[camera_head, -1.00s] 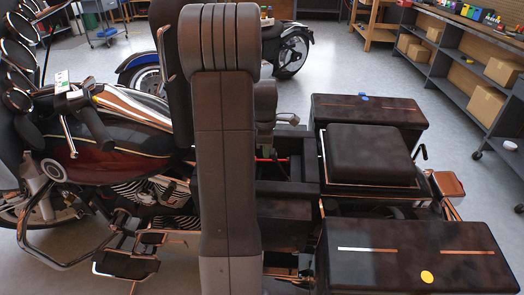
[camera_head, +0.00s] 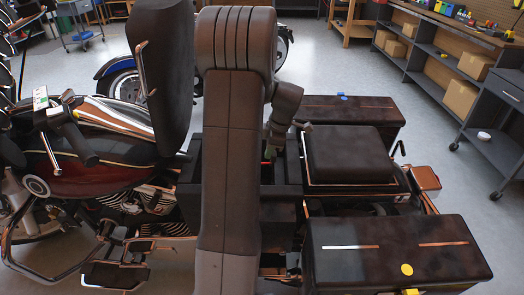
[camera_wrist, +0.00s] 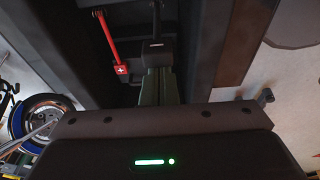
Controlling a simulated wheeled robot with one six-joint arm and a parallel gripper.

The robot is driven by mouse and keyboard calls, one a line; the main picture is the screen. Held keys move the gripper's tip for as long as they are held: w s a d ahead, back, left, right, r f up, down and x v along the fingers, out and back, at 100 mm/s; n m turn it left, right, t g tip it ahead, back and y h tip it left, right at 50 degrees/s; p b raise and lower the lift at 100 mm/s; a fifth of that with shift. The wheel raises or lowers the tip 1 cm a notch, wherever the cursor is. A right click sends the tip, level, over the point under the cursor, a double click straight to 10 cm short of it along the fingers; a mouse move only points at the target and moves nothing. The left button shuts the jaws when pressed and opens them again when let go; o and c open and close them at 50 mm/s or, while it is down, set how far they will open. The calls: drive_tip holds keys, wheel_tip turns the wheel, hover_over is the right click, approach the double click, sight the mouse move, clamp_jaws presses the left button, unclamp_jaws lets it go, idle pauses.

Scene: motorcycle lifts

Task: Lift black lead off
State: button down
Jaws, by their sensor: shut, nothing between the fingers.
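The black lead (camera_wrist: 156,14) runs down to a black clamp (camera_wrist: 155,50) with a small white mark in the wrist view. My gripper (camera_wrist: 160,74) is shut, its fingers pointing into the dark bay just below the clamp in the picture. I cannot tell whether they touch the clamp. The red lead (camera_wrist: 108,35) ends in a red plus-marked clamp (camera_wrist: 121,69) to the left. In the head view my gripper (camera_head: 273,143) reaches down into the motorcycle's open bay, partly behind my arm. The black lead cannot be made out there.
The bay's dark walls (camera_wrist: 235,45) stand close on both sides. The raised seat (camera_head: 160,75) is left of my arm. A top case (camera_head: 345,152) and side cases (camera_head: 395,250) flank the bay on the right. Open floor lies toward the shelves (camera_head: 430,80).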

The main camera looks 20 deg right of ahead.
idle(0.4)
drive_tip(key=w+a+r, duration=0.1)
drive_tip(key=a, duration=0.4)
drive_tip(key=s+d+r+p, duration=0.1)
drive_tip(key=d+r, duration=0.3)
drive_tip(key=r, duration=0.3)
drive_tip(key=shift+s+d+r, duration=0.2)
drive_tip(key=shift+s+r, duration=0.15)
drive_tip(key=shift+s, duration=0.05)
drive_tip(key=w+a+f+b, duration=0.15)
drive_tip(key=a+f, duration=0.25)
drive_tip(key=f, duration=0.4)
drive_tip(key=shift+s+d+f, duration=0.15)
drive_tip(key=shift+d+f, duration=0.05)
drive_tip(key=shift+d, duration=0.9)
drive_tip(key=shift+s+d+f, duration=0.15)
drive_tip(key=shift+d+f, duration=0.05)
drive_tip(key=shift+d, duration=0.85)
drive_tip(key=shift+f, duration=0.1)
